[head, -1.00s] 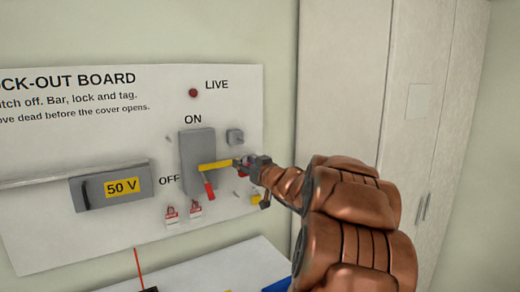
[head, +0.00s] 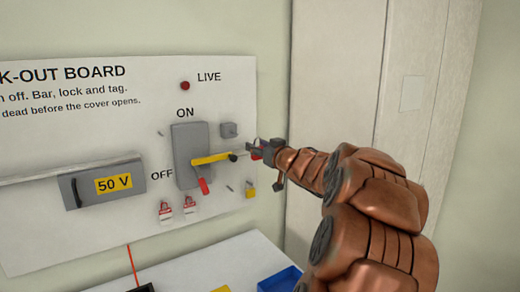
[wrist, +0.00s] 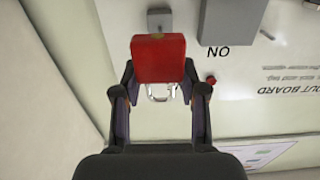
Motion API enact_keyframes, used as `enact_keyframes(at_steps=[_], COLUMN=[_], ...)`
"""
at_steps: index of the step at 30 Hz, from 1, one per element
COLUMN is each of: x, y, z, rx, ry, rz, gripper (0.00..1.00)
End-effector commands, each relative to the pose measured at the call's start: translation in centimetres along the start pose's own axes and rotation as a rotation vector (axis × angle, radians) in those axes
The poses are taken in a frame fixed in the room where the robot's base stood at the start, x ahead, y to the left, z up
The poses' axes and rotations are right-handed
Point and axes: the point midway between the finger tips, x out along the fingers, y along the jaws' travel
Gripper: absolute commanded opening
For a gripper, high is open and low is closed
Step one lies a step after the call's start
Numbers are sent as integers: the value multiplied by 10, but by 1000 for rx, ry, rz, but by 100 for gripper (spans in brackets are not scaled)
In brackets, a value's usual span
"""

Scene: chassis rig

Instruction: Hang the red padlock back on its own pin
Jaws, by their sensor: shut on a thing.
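My gripper (head: 264,150) is shut on the red padlock (wrist: 158,58), just right of the yellow bar (head: 210,158) in the head view. Only a little of the padlock's red body (head: 256,156) shows there. The wrist view shows its body between my fingers (wrist: 158,80) and its metal shackle below it. A gap shows between the padlock and the bar's end. A small bare pin (head: 229,188) sticks out below the bar, and another (head: 160,133) left of the switch box. I cannot tell which pin is the red padlock's own.
The grey switch box (head: 188,140) has a red handle (head: 203,186). A grey block (head: 228,130), a yellow padlock (head: 250,190) and two red-and-white tags (head: 165,210) are on the board. A blue tray (head: 279,281) stands on the white table (head: 210,263) below. A tall cabinet (head: 350,80) stands right.

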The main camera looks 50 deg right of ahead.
Motion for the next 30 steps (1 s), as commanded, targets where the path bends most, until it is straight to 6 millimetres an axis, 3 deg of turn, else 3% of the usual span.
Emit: enact_keyframes(at_steps=[30], x=[41], y=[0], z=[1], rx=[0], ry=[1], rz=[-1], gripper=[4])
